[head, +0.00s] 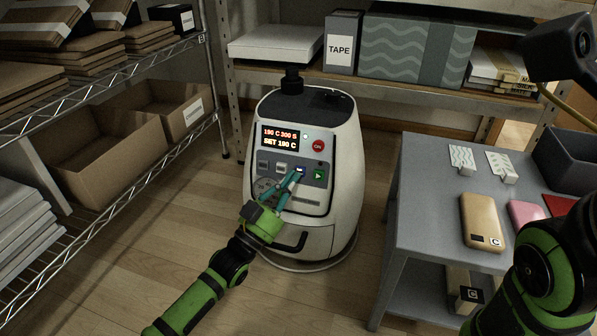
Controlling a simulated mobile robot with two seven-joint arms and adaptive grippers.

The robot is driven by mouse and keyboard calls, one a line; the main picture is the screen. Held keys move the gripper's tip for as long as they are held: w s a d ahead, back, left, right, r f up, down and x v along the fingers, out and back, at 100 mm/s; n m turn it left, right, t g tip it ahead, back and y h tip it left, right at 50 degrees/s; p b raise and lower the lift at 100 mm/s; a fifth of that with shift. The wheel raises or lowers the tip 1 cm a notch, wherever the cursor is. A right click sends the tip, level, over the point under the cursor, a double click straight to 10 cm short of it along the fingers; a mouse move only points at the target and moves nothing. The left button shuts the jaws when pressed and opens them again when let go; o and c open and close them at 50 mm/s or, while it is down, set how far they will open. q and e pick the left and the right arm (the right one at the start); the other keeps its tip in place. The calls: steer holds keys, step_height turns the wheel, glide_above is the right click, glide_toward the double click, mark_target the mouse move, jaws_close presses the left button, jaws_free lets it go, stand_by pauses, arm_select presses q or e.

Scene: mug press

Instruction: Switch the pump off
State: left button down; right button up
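A white rounded machine (350,190) stands on the floor in the middle of the head view. Its red display (280,138) reads "190 C 300 S" and "SET 190 C". A round red button (318,146) marked "ON" sits right of the display. Below is a row of small buttons, one with a blue mark (300,169), and a green button (319,175) at the right. My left gripper (296,177) has its teal fingers together, tips at the panel just below the blue-marked button; contact cannot be told. The fingers hide part of the lower panel. My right gripper is out of view.
A grey table (425,180) at the right holds a tan phone-like case (482,222), a pink item (526,213) and small white patterned pieces. Wire shelves with cardboard boxes (110,150) stand at left. A back shelf holds a "TAPE" box (341,45).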

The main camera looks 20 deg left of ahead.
arm_select(q)
steer(key=shift+w, duration=0.15)
stand_by(0.4)
steer(key=shift+w+f, duration=0.15)
steer(key=shift+w, duration=0.15)
steer(key=shift+w+f+b, duration=0.1)
steer(key=shift+w+b, duration=0.3)
steer(key=shift+w, duration=0.05)
stand_by(0.7)
steer(key=shift+s+r+p, duration=0.2)
steer(key=shift+s+p, duration=0.7)
steer(key=shift+p, duration=0.05)
